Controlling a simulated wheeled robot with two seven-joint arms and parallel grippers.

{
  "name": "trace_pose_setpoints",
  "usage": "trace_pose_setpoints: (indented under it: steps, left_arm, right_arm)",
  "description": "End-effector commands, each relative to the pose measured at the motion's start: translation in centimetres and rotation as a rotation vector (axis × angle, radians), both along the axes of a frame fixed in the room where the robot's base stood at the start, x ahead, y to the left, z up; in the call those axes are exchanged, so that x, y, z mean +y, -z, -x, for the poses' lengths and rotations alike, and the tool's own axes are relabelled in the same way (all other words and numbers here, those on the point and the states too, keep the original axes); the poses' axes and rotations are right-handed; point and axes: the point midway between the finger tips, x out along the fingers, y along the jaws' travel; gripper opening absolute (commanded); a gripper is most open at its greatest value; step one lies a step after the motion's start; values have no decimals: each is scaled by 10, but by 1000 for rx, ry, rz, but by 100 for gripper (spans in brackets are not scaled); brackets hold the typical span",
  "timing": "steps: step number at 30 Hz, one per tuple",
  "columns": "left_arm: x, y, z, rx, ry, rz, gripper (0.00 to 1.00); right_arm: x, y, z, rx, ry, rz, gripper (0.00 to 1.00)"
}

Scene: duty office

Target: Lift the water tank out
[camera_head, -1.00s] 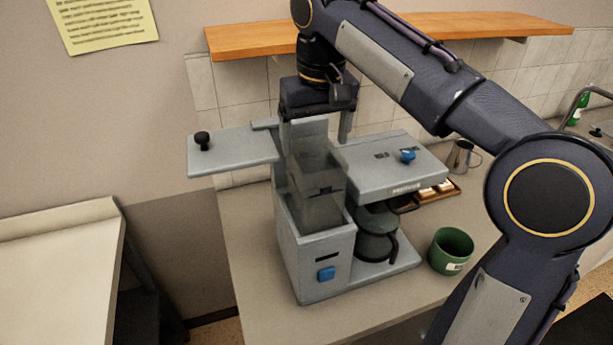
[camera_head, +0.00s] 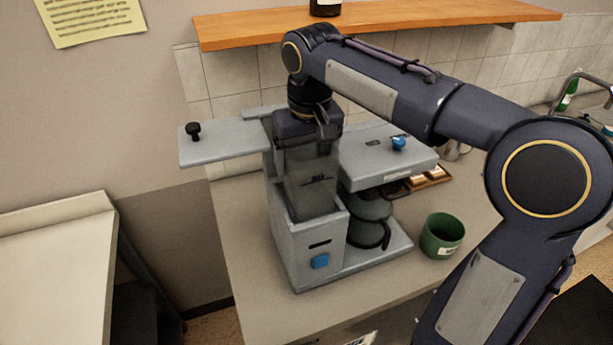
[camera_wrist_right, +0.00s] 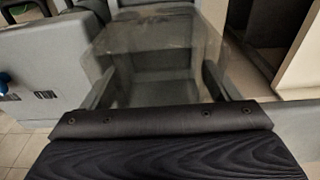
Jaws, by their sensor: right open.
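The water tank (camera_head: 309,185) is a translucent grey box standing upright in the left side of the grey coffee machine (camera_head: 295,245). It also shows in the right wrist view (camera_wrist_right: 160,55). My right gripper (camera_wrist_right: 157,86) is open, with one finger at each side of the tank. Whether the fingers touch its walls cannot be told. In the head view my right gripper (camera_head: 310,150) is down at the tank's top, its fingers mostly hidden. The machine's lid (camera_head: 225,142) is swung out to the left. My left gripper is not in view.
A glass carafe (camera_head: 368,220) sits in the machine under the brewing head with a blue knob (camera_head: 399,143). A green cup (camera_head: 441,236) stands to the right on the counter (camera_head: 370,287). A wooden shelf (camera_head: 400,24) is above, behind my right arm.

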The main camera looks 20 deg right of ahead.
Motion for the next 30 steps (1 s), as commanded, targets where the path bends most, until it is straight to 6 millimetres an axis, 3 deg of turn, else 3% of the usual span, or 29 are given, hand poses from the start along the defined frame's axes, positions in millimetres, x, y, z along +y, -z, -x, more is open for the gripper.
trace_pose_setpoints:
  steps: [21,30]
  left_arm:
    - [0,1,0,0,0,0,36]
    - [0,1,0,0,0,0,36]
  right_arm:
    - [0,5,0,1,0,0,83]
    - [0,5,0,0,0,0,46]
